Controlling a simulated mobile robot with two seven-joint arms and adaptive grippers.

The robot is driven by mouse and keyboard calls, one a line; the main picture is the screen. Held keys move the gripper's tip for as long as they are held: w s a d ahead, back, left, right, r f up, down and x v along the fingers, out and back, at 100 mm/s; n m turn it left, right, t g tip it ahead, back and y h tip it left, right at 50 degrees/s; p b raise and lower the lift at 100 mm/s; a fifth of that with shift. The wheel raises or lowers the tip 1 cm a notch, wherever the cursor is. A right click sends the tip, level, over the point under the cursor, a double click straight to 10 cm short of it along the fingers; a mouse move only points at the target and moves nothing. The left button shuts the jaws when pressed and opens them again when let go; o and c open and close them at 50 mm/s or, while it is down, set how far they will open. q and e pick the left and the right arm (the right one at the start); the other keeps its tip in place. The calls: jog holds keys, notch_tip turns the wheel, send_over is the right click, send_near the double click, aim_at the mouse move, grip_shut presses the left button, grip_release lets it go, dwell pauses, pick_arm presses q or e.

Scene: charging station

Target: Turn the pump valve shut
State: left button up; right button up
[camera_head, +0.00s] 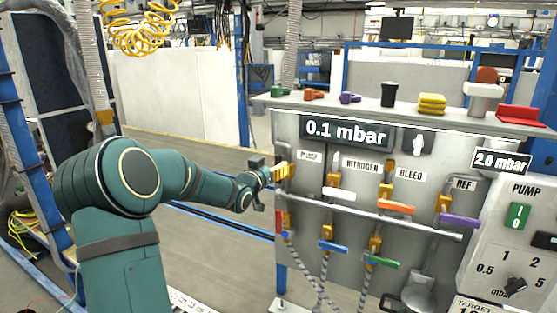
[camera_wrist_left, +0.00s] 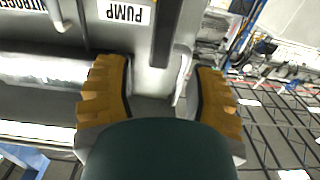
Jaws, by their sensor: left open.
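The PUMP label (camera_head: 310,156) is at the left of the grey panel; it also shows upside down in the left wrist view (camera_wrist_left: 125,13). My left gripper (camera_head: 283,171) is at the panel's left edge, just left of this label, with yellow fingers. In the left wrist view the gripper (camera_wrist_left: 165,100) is open, its fingers well apart. A thin pale piece (camera_wrist_left: 183,80) shows between the fingers near the right one; I cannot tell whether it is the pump valve's handle or whether it is touched. The pump valve is not clearly visible in the head view. My right gripper is not in view.
Valves with white (camera_head: 342,194), orange (camera_head: 397,207) and purple (camera_head: 459,221) handles sit along a horizontal pipe (camera_head: 350,210). Blue (camera_head: 333,247) and green (camera_head: 382,262) handles are below. A display (camera_head: 346,132) reads 0.1 mbar. Floor left of the panel is open.

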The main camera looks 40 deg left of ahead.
aim_at(278, 160)
pick_arm(q)
jog(key=shift+x, duration=2.35)
jog(key=shift+s+d, duration=0.1)
grip_shut()
